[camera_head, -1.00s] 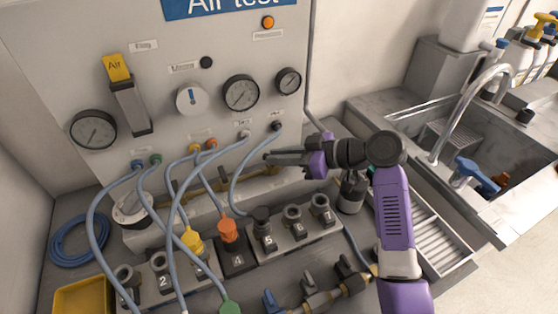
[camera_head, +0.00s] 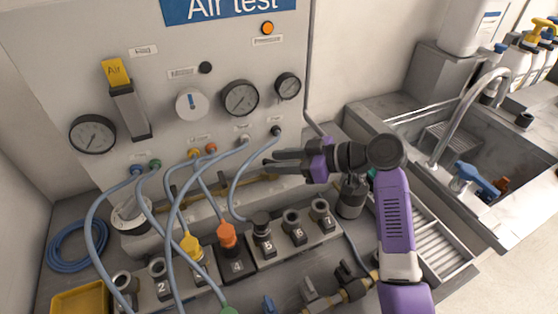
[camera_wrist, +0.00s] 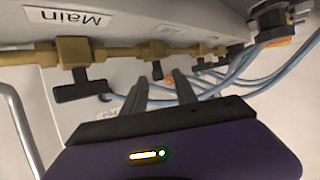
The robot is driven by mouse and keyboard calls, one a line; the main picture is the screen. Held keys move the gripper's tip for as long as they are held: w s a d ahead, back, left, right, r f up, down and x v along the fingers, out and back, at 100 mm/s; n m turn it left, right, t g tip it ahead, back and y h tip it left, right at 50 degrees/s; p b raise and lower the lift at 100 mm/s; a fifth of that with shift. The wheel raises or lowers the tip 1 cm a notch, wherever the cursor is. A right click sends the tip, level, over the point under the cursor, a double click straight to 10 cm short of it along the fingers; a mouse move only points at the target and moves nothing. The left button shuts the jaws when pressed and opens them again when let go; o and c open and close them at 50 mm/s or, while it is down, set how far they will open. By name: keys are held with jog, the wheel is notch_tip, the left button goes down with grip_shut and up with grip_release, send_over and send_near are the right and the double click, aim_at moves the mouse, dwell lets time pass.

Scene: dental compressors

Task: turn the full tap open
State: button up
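A brass pipe with several small taps runs along the foot of the panel. In the wrist view the taps have dark lever handles: a left tap (camera_wrist: 78,90) near an upside-down "Main" label (camera_wrist: 75,18), a middle tap (camera_wrist: 157,70) and a right tap (camera_wrist: 202,62). I cannot read which one is the full tap. My gripper (camera_head: 268,160) is level in front of the panel's right side, pointing left. In the wrist view my gripper (camera_wrist: 161,76) has its two fingers apart and nothing between them. The middle tap appears beyond the gap; I see no contact.
Blue hoses (camera_head: 100,215) loop from the panel to numbered sockets (camera_head: 298,232) on the bench. More valves (camera_head: 345,288) stand at the front. A yellow tray (camera_head: 80,299) lies at front left.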

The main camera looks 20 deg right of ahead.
jog(key=v, duration=0.7)
jog(key=shift+s+d, duration=0.2)
jog(key=shift+d, duration=0.05)
jog(key=shift+r, duration=0.15)
